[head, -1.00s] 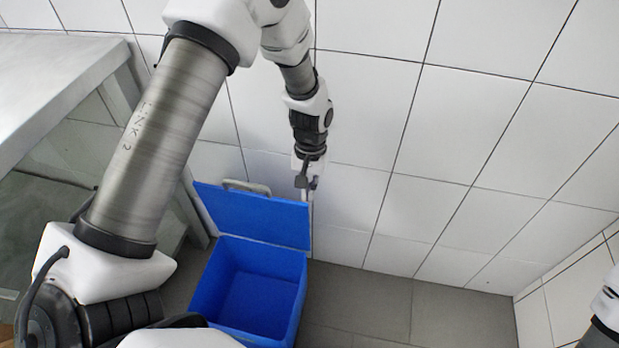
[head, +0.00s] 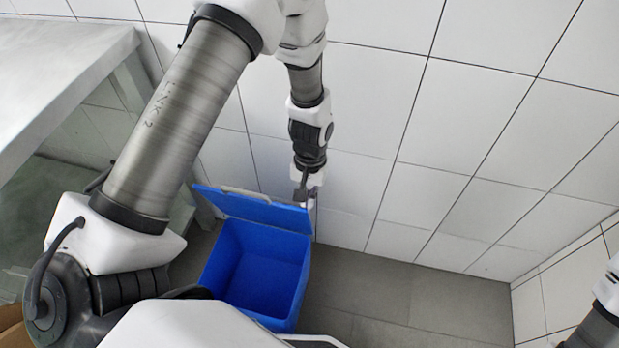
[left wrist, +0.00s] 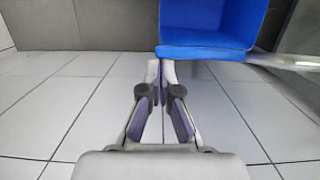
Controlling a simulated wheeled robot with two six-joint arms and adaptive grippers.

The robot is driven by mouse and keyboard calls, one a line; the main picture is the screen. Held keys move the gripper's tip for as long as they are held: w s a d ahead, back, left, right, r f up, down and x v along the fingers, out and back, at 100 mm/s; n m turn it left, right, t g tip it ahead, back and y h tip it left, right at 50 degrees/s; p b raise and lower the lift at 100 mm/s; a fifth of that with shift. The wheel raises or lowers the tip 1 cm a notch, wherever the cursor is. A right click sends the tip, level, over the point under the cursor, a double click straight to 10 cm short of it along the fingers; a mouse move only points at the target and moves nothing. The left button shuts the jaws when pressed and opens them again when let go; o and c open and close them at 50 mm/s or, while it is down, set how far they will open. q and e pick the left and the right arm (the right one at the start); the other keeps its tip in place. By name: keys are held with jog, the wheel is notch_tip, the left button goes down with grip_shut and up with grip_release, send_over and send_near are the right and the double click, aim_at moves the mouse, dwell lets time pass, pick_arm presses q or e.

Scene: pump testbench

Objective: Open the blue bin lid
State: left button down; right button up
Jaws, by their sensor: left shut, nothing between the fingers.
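The blue bin (head: 256,270) stands on the floor with its inside showing. Its blue lid (head: 250,208) is raised along the back side, by the wall, with a grey handle (head: 243,192) on its top edge. My left gripper (head: 309,203) is shut and empty, at the right end of the lid; I cannot tell whether it touches it. My right gripper is out of view.
A white tiled wall (head: 390,110) rises behind the bin. A grey table (head: 60,75) stands at the left. The grey floor (head: 400,300) to the right of the bin is clear.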

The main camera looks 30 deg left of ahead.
pick_arm(q)
jog(key=shift+r, duration=0.1)
notch_tip(320, 180, up, 10)
jog(key=p, duration=1)
jog(key=shift+s, duration=0.15)
jog(key=s+f+m+p, duration=0.1)
jog(key=s+f+p, duration=0.1)
jog(key=s, duration=0.9)
jog(key=s+f+m+g+p, duration=0.1)
jog(key=s+f+p, duration=0.1)
jog(key=s, duration=0.9)
jog(key=shift+f+p, duration=0.4)
jog(key=shift+f, duration=0.2)
jog(key=c, duration=1.2)
grip_release()
jog(key=w+m+t, duration=0.1)
jog(key=w+t, duration=0.1)
jog(key=w, duration=0.2)
jog(key=shift+d+t+y, duration=0.1)
jog(key=shift+t+y, duration=0.2)
jog(key=shift+t, duration=0.1)
